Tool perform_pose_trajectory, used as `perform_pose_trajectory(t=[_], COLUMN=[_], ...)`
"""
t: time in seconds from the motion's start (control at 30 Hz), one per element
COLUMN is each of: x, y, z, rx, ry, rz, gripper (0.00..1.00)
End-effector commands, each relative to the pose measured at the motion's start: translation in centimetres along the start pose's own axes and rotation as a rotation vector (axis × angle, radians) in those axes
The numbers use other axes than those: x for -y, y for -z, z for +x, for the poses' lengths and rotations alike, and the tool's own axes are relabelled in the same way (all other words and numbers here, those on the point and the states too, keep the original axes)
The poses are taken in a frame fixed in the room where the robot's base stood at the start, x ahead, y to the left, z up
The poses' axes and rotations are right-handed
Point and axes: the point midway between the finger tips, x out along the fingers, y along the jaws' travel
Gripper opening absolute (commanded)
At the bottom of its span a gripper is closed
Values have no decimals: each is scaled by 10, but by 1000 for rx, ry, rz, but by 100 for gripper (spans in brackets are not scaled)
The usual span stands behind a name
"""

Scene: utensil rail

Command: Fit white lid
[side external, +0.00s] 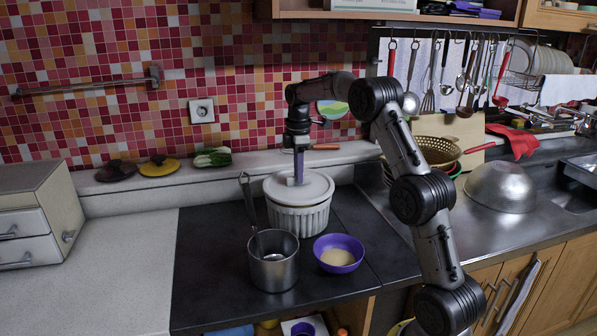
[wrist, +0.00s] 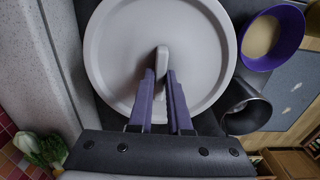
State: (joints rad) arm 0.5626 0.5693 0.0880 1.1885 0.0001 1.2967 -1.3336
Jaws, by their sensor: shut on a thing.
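The round white lid (side external: 318,186) is level over the white ribbed pot (side external: 298,218) on the dark stovetop. Whether its rim is fully seated or slightly above the pot's rim, I cannot tell. My gripper (side external: 298,172) points down at the lid's middle and is shut on its upright handle. In the wrist view, the lid (wrist: 115,50) fills the upper middle, with its handle (wrist: 162,60) between the purple fingers of my gripper (wrist: 163,78). The pot is hidden under the lid in the wrist view.
A steel pot (side external: 273,270) with a ladle (side external: 248,205) stands close in front of the white pot. A purple bowl (side external: 339,244) sits to its right. A colander (side external: 437,150) and a metal dome (side external: 501,187) are farther right.

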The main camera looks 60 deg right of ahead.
Motion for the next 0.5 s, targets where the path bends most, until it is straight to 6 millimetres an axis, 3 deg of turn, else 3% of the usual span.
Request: perform_pose_trajectory(t=[0.5], x=[0], y=[0], z=[9], rx=[0], ry=[-1], rz=[0], gripper=[0])
